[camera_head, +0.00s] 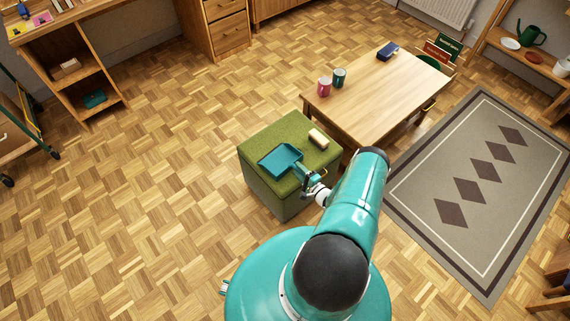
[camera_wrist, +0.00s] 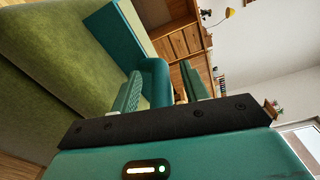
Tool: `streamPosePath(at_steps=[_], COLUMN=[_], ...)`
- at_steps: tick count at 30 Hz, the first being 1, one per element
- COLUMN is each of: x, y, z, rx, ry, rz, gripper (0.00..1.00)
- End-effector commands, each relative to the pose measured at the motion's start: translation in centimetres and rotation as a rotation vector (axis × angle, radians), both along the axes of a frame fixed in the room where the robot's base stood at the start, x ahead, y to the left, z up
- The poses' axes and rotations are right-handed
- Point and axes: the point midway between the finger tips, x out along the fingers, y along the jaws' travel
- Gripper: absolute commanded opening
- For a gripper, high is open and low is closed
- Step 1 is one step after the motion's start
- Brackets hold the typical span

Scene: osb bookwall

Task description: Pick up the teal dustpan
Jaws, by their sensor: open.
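The teal dustpan (camera_head: 281,159) lies on top of a green square ottoman (camera_head: 262,187) in the head view, its pan toward the left and its handle side toward my gripper. My gripper (camera_head: 313,180) is at the ottoman's near right edge, beside the handle end. In the wrist view the dustpan (camera_wrist: 120,32) shows at the upper left, on the green top. Its thick teal handle (camera_wrist: 155,78) appears between the two fingers of my open gripper (camera_wrist: 161,72). I cannot tell whether a finger touches it. In the head view my gripper partly hides the handle.
A small cream and brown object (camera_head: 318,138) lies on the ottoman behind the dustpan. A wooden table (camera_head: 365,95) with a red cup (camera_head: 324,87) and a dark cup (camera_head: 339,77) stands close behind. A grey rug (camera_head: 420,190) lies to the right; the left floor is clear.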

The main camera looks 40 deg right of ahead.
Motion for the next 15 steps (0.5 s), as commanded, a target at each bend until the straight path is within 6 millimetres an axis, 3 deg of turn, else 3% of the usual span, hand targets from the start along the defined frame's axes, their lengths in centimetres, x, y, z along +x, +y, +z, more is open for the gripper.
streamPosePath(at_steps=[3, 10, 15], x=[-0.04, -0.06, -0.05], y=[-0.01, -0.02, -0.04], z=[0.0, 0.01, 0.04], rx=[0.0, 0.0, -0.001], ry=[0.0, 0.0, -0.001], rz=[0.0, 0.0, 0.0], gripper=[0.45, 0.0, 0.0])
